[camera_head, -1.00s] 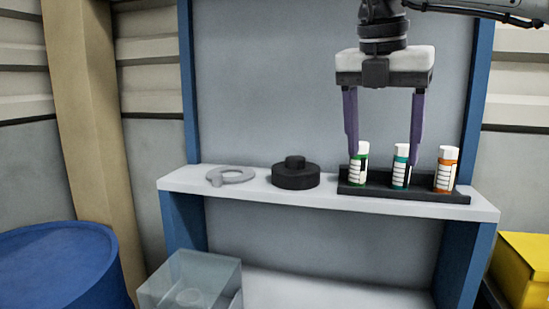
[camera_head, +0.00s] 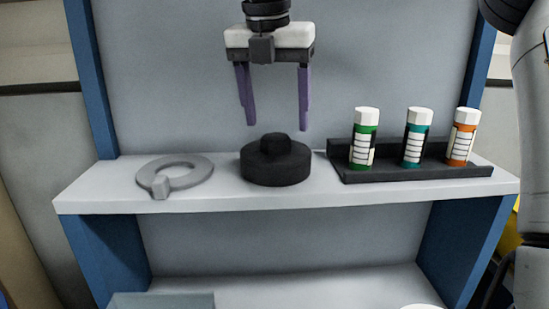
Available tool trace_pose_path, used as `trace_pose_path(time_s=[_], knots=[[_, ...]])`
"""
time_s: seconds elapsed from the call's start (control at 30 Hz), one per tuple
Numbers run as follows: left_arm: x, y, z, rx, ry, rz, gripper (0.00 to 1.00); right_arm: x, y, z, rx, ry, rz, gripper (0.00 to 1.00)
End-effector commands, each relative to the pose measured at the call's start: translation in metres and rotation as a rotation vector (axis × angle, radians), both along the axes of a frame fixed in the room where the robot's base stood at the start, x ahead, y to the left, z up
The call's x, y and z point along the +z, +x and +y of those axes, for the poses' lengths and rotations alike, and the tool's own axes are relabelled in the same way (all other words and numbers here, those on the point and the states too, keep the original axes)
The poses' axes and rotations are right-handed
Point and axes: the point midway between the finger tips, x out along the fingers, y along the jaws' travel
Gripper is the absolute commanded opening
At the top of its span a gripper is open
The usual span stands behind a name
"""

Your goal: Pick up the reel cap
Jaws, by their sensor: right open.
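The reel cap (camera_head: 276,166), a black round disc with a raised knob on top, sits flat on the light grey shelf (camera_head: 330,196), near its middle. My right gripper (camera_head: 276,124) is above it, pointing down. Its two purple fingers are spread wide, with nothing between them. The fingertips are a little higher than the knob and appear apart from the cap. My left gripper is out of view.
A grey ring with a tab (camera_head: 183,177) lies left of the cap. On the right a black tray (camera_head: 385,175) holds upright bottles with green (camera_head: 364,140), teal (camera_head: 416,140) and orange (camera_head: 462,140) labels. A clear box (camera_head: 160,301) shows below left.

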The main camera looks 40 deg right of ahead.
Motion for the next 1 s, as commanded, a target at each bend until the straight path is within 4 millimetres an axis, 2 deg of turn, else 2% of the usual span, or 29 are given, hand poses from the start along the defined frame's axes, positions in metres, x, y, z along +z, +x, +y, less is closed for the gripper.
trace_pose_path(time_s=[0.3, 0.6, 1.0], knots=[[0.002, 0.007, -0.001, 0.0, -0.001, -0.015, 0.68, -0.041, 0.013, -0.011, 0.0, -0.001, 0.003, 0.68], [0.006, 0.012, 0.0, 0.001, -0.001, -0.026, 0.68, -0.045, 0.014, -0.012, 0.0, 0.0, 0.001, 0.68], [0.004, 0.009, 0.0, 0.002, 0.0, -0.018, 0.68, -0.045, 0.014, -0.012, 0.0, 0.0, 0.001, 0.0]])
